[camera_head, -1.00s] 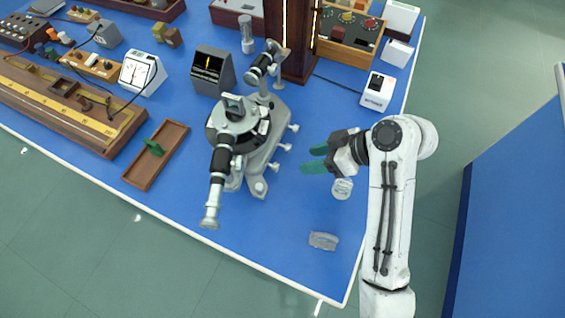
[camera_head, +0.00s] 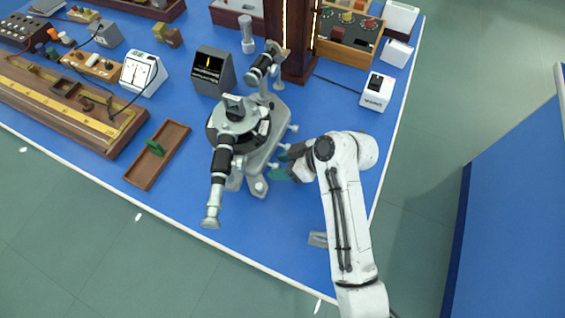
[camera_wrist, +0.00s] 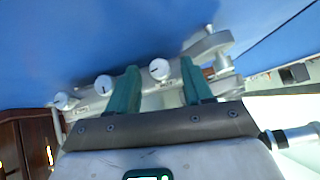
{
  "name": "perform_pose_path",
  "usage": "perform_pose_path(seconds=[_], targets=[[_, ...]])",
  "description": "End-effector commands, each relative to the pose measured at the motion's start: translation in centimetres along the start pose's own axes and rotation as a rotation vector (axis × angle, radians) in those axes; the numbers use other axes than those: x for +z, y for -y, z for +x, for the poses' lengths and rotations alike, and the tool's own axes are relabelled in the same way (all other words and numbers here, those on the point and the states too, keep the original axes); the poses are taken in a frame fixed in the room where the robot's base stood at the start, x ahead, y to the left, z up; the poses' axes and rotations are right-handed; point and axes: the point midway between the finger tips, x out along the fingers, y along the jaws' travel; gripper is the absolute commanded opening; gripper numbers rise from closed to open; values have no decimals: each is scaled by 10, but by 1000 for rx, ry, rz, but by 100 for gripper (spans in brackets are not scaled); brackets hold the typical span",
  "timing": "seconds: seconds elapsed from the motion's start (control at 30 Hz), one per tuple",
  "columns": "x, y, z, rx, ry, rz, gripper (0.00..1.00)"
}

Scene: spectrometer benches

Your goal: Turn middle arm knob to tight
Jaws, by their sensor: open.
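The grey spectrometer (camera_head: 236,125) stands on the blue bench. A row of white-faced knobs sticks out of its right side. In the wrist view, a far knob (camera_wrist: 60,100), a middle knob (camera_wrist: 103,84) and a near knob (camera_wrist: 159,68) show dark pointer marks. My gripper (camera_head: 278,164) is open, its green fingers pointing at this row. In the wrist view the near knob appears between my fingertips (camera_wrist: 159,66), and the middle knob lies just left of the left finger. I cannot tell whether a finger touches a knob.
The telescope tube (camera_head: 218,185) juts toward the bench's front. A clear block (camera_head: 318,239) lies near the front right edge, partly behind my arm. A wooden tray (camera_head: 158,160) lies left, and a white box (camera_head: 377,92) stands behind right.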

Motion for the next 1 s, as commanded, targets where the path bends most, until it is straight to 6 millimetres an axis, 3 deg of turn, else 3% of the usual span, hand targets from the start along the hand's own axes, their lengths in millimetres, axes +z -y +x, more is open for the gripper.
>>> perform_pose_path(seconds=[0.23,0.73,1.0], targets=[[0,0,0,0,0,0,48],[0,0,0,0,0,1,0],[0,-2,0,-30,-1,33,0]])
